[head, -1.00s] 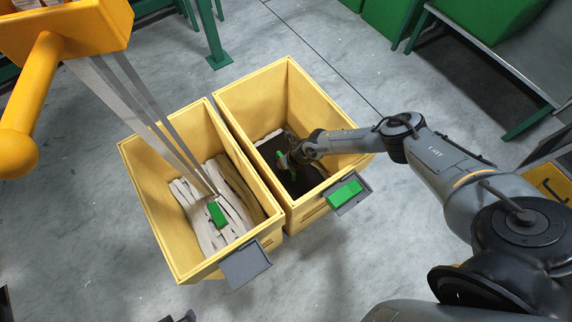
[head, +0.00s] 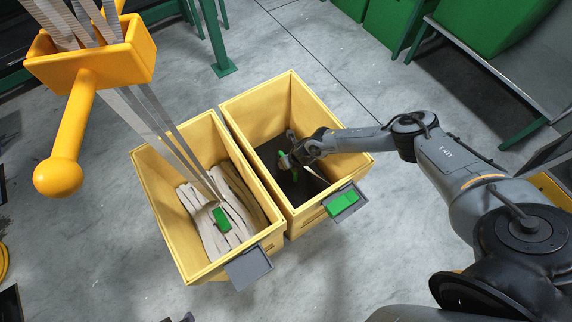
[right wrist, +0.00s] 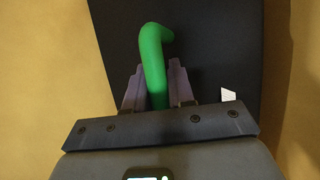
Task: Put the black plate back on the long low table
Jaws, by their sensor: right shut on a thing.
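The black plate (head: 301,190) is inside the right-hand yellow bin (head: 245,110), low between its walls. It has a green bar handle (head: 282,160). My right gripper (head: 287,161) reaches down into this bin and is shut on the handle. In the right wrist view the green handle (right wrist: 151,55) stands between the two fingers, with the dark plate (right wrist: 215,45) behind it. The plate's lower part is hidden by my gripper there. My left gripper is not in view. I cannot tell for certain which surface is the long low table.
The left-hand yellow bin (head: 160,195) holds pale folded webbing (head: 205,235) with a green block (head: 221,219) on it. Webbing strips run up to an orange guide (head: 95,65) at upper left. A grey surface on green legs (head: 522,133) stands at upper right. Grey floor lies between.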

